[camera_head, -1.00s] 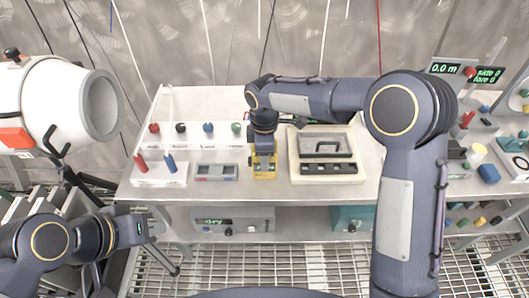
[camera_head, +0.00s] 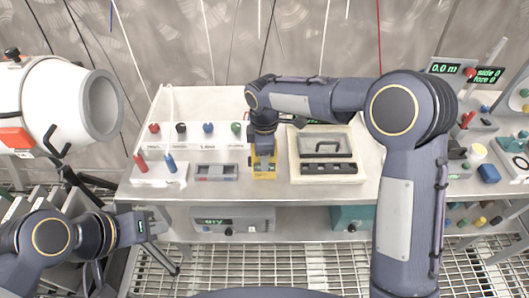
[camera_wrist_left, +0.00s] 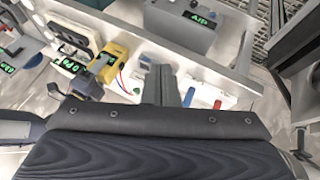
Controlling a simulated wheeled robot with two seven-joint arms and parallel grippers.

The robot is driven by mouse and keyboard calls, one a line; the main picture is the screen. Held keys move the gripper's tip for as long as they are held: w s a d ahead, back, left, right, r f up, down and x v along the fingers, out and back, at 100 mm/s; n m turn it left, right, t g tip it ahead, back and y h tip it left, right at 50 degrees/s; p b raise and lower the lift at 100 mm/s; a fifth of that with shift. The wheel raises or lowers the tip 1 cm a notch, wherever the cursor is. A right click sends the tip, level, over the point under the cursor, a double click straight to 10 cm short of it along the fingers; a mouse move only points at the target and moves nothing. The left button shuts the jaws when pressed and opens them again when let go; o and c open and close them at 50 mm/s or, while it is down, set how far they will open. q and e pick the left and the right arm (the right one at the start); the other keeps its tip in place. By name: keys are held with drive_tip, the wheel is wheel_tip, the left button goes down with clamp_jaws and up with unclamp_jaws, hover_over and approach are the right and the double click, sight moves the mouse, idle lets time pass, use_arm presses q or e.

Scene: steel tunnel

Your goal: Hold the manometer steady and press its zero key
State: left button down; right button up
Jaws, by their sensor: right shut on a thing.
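The manometer is a yellow instrument (camera_head: 265,173) on the bench in the head view, right of the grey block. It also shows in the left wrist view as a yellow body (camera_wrist_left: 108,62) with a green-lit display. My right gripper (camera_head: 264,160) reaches down over it from above and is shut on it, hiding much of its face. The zero key cannot be made out. My left gripper (camera_head: 146,226) is low at the left, in front of the bench and apart from the manometer. In the left wrist view its grey fingers (camera_wrist_left: 160,86) look together and empty.
A rack with coloured knobs (camera_head: 208,128) stands behind the grey block (camera_head: 216,172). Red and blue handles stand on a white block (camera_head: 158,176) at left. A cream case (camera_head: 308,178) sits close right of the manometer. A large white cylinder (camera_head: 60,105) is at far left.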

sight(237, 171)
use_arm(q)
drive_tip(key=w+d+f+n+g+h, duration=0.1)
drive_tip(key=w+d+n+h, duration=0.25)
drive_tip(key=w, duration=0.35)
drive_tip(key=w+d+f+n+h, duration=0.2)
drive_tip(key=w+d+n+h, duration=0.1)
drive_tip(key=w+d+h, duration=0.25)
drive_tip(key=w+a+f+n+t, duration=0.1)
drive_tip(key=w+f+n+t, duration=0.1)
drive_tip(key=w+f+n, duration=0.1)
drive_tip(key=w+a+f+n+t+y, duration=0.1)
drive_tip(key=w+a+f+n+t, duration=0.1)
drive_tip(key=w+f+n, duration=0.2)
drive_tip(key=w+a+f+n+t, duration=0.2)
drive_tip(key=w+f+n+t, duration=0.1)
drive_tip(key=w+f+n, duration=0.1)
drive_tip(key=shift+w, duration=0.9)
drive_tip(key=shift+d, duration=4.25)
drive_tip(key=shift+d, duration=0.1)
